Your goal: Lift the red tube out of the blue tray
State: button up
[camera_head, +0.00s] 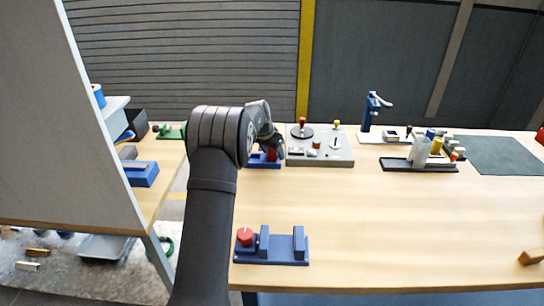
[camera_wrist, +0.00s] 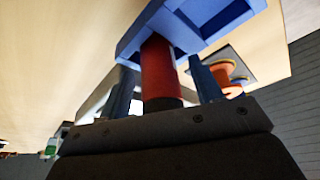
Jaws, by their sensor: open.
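The red tube (camera_wrist: 158,72) stands out of the blue tray (camera_wrist: 215,25) in the wrist view, its near end dark in shadow. My gripper (camera_wrist: 162,78) is open, with one dark blue finger on each side of the tube and a visible gap to each. In the head view, my gripper (camera_head: 271,143) is down at the blue tray (camera_head: 256,161) at the back of the table. Only a small part of the red tube (camera_head: 272,156) shows there, and my wrist hides much of the tray.
A grey panel (camera_head: 330,153) with knobs stands just right of the tray. A blue fixture with a red knob (camera_head: 245,236) sits at the table's front left. A black-based fixture (camera_head: 420,167) stands farther right. The middle of the table (camera_head: 380,215) is clear.

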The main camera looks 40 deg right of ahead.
jog(key=c, duration=1.1)
jog(key=shift+r, duration=0.1)
jog(key=shift+r, duration=0.45)
jog(key=r, duration=0.3)
jog(key=shift+s+r, duration=0.2)
jog(key=shift+s, duration=0.05)
jog(key=s+r, duration=0.2)
jog(key=s, duration=0.1)
jog(key=s+d+r, duration=0.1)
jog(key=s+r, duration=0.1)
jog(key=s, duration=0.2)
jog(key=s+r, duration=0.2)
jog(key=s, duration=0.2)
jog(key=shift+d+r, duration=0.3)
jog(key=shift+d, duration=0.05)
